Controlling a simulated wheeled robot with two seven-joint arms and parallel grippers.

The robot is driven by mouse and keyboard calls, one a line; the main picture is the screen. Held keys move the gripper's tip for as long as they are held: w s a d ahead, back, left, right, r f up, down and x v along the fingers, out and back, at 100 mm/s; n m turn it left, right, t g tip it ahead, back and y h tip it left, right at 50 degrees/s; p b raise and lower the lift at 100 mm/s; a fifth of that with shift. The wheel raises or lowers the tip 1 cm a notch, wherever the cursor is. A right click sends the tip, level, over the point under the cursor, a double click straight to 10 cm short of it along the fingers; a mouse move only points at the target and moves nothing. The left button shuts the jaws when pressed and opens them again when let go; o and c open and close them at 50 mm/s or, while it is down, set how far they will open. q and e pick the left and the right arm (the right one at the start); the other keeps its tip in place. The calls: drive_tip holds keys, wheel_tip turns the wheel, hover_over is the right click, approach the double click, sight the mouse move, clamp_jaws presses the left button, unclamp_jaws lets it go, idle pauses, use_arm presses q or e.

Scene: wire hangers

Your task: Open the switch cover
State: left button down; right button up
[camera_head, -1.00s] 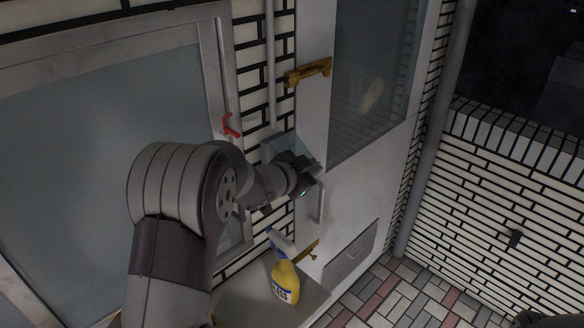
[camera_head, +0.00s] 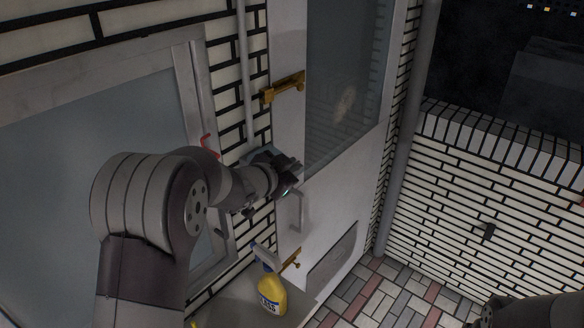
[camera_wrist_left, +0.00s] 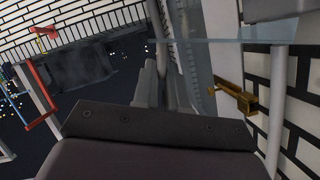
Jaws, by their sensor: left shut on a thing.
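The switch cover (camera_head: 258,156) is a pale bluish, see-through piece on the brick wall between the window and the white door. My left gripper (camera_head: 288,174) is in front of it and hides most of it in the head view. In the left wrist view a translucent bluish pane (camera_wrist_left: 228,47), apparently the cover, spans the upper right. My left gripper's fingers (camera_wrist_left: 166,90) are close together there. The gripper is shut on the cover, though the contact itself is hard to see. My right gripper is out of view; only a dark part of my right arm shows at the lower right.
The white door has a brass latch (camera_head: 283,88) and a grey handle (camera_head: 296,211) close to my left gripper. A yellow spray bottle (camera_head: 271,292) stands on a ledge below. A red handle (camera_head: 207,143) is on the window frame. A grey pipe (camera_head: 243,75) runs down the wall.

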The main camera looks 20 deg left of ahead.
use_arm(q)
drive_tip(key=shift+a, duration=0.1)
drive_tip(key=c, duration=1.3)
unclamp_jaws()
drive_tip(key=shift+o, duration=0.3)
drive_tip(key=shift+w+a+f, duration=0.15)
drive_tip(key=shift+w+a, duration=0.05)
drive_tip(key=shift+a, duration=0.2)
drive_tip(key=shift+s+d, duration=0.1)
drive_tip(key=shift+d, duration=0.2)
drive_tip(key=shift+s, duration=0.25)
drive_tip(key=b+v, duration=0.2)
drive_tip(key=v, duration=1)
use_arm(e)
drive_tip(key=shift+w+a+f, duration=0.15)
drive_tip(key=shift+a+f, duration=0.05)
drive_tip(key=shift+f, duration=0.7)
use_arm(q)
drive_tip(key=shift+a, duration=0.2)
